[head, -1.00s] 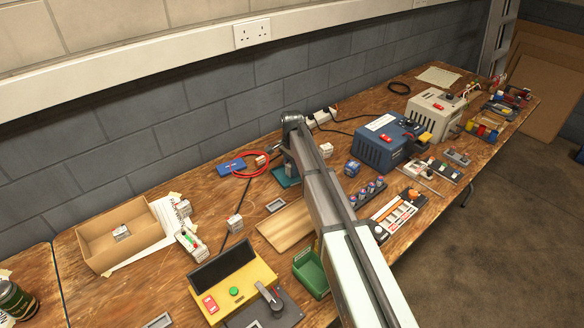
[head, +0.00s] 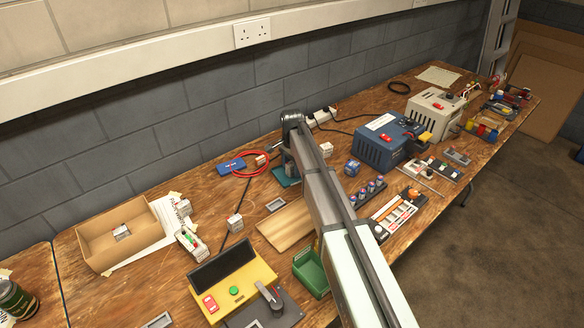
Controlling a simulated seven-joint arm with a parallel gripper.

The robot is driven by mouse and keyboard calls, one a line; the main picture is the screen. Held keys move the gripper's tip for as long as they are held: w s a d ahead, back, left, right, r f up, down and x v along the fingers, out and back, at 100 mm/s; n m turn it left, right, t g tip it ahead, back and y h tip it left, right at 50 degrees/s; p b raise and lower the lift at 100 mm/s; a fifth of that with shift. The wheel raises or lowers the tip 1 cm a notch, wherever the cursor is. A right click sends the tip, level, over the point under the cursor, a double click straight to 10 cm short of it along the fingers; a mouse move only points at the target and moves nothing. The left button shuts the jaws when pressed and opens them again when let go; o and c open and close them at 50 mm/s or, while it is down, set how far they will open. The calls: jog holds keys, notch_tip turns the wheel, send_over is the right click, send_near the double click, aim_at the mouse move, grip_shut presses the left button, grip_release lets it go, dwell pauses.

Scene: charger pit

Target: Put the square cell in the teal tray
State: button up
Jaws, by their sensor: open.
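The teal tray (head: 283,178) lies on the bench below the end of my arm, partly covered by it. My gripper (head: 284,160) points down over the tray; its fingertips are small and mostly hidden by my arm, and nothing held can be made out. Several small block-shaped cells stand about: a white one (head: 235,222) left of the wooden board, another white one (head: 326,150) right of my arm, and a blue one (head: 352,168) near the blue charger. I cannot tell which is the square cell. Whether the tray holds anything is hidden.
A blue meter with a red lead (head: 232,166) lies left of the tray. A cardboard box (head: 100,250), a yellow control panel (head: 235,288), a green bin (head: 312,272) and a blue charger (head: 378,148) stand around. Bare bench shows left of the wooden board (head: 286,228).

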aim_at(292, 163)
notch_tip(292, 163, up, 12)
dwell(0.5)
jog(key=shift+f, duration=0.1)
